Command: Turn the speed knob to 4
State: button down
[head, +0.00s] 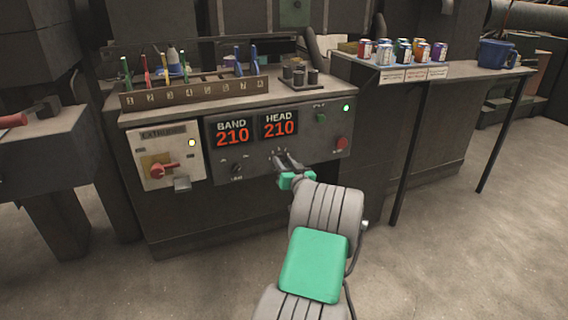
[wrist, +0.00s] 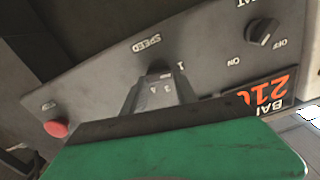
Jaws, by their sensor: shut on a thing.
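My gripper (head: 287,160) reaches the front of the grey control panel (head: 225,190), below the red HEAD 210 display. In the wrist view its fingers (wrist: 158,85) are closed around the speed knob (wrist: 159,69), which sits by the word SPEED. That view shows the panel upside down. The fingers hide most of the knob, and its pointer cannot be read. A few scale numbers, such as 1, show beside the fingers. In the head view the gripper covers the knob.
A dark heat knob (head: 237,168) is left of my gripper, and it also shows in the wrist view (wrist: 262,32). A red button (head: 341,142) is to the right. A cream box with a red switch (head: 164,171) is further left. Cans (head: 402,50) stand on a shelf.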

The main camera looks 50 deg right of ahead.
jog(key=shift+m, duration=0.3)
jog(key=m+p, duration=0.3)
jog(key=m, duration=0.3)
jog(key=shift+s+d, duration=0.1)
jog(key=shift+d, duration=0.05)
jog(key=m+p, duration=0.2)
jog(key=m, duration=0.3)
jog(key=shift+f+m+p, duration=0.1)
jog(key=shift+m+p, duration=0.2)
jog(key=shift+p, duration=0.05)
jog(key=m+p, duration=0.3)
jog(key=m, duration=0.3)
jog(key=shift+f, duration=0.15)
jog(key=m+p, duration=0.1)
jog(key=m, duration=0.1)
jog(key=m+p, duration=0.1)
jog(key=m, duration=0.2)
jog(key=shift+f+m+p, duration=0.25)
jog(key=shift+m+p, duration=0.05)
jog(key=shift+p, duration=0.1)
jog(key=c, duration=1)
grip_release()
jog(key=shift+o, duration=0.2)
